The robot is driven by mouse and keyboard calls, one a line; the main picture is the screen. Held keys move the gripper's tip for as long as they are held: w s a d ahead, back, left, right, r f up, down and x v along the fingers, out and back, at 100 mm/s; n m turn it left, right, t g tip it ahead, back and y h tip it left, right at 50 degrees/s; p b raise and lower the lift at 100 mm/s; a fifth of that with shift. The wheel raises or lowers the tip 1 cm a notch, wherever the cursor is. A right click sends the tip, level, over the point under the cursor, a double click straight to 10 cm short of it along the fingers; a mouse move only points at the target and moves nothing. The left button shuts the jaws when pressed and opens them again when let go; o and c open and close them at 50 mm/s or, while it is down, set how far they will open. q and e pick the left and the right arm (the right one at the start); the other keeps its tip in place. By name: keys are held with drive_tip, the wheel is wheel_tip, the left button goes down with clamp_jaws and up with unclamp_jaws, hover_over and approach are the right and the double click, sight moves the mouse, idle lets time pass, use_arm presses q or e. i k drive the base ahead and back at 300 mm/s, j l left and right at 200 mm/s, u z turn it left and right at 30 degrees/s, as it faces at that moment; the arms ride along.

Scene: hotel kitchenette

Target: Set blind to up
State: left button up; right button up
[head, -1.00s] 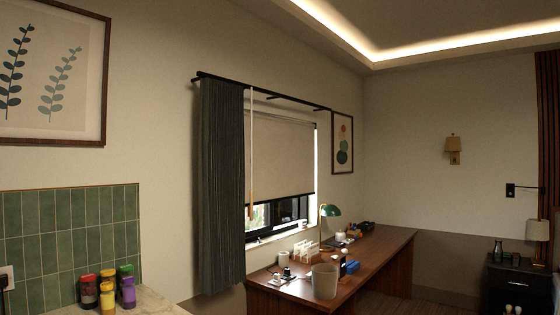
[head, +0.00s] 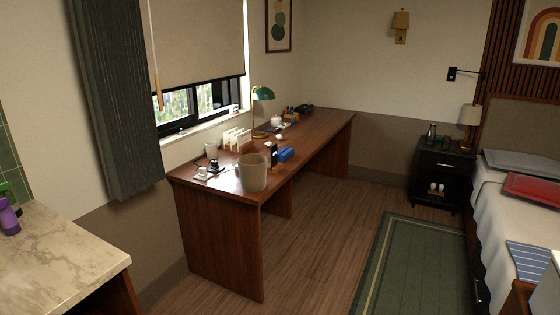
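The beige roller blind (head: 196,40) hangs over the window in the head view. Its dark bottom bar is well below the top, and a strip of window glass (head: 180,104) shows under it. Its upper part is outside the frame. A thin pull wand with an orange-brown handle (head: 158,92) hangs at the blind's left side, next to the curtain. Neither of my grippers is in view.
A marble counter (head: 60,262) is at the lower left. Wooden floor (head: 312,235) is clear right of the desk.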

sight(189, 86)
drive_tip(key=i+z, duration=0.25)
drive_tip(key=i, duration=1.2)
drive_tip(key=i+l+u, duration=0.2)
drive_tip(key=i+u, duration=0.2)
drive_tip(key=i, duration=0.3)
drive_tip(key=i+l+u, duration=0.35)
drive_tip(key=i, duration=0.3)
drive_tip(key=i+l+u, duration=0.4)
drive_tip(key=i+l, duration=0.2)
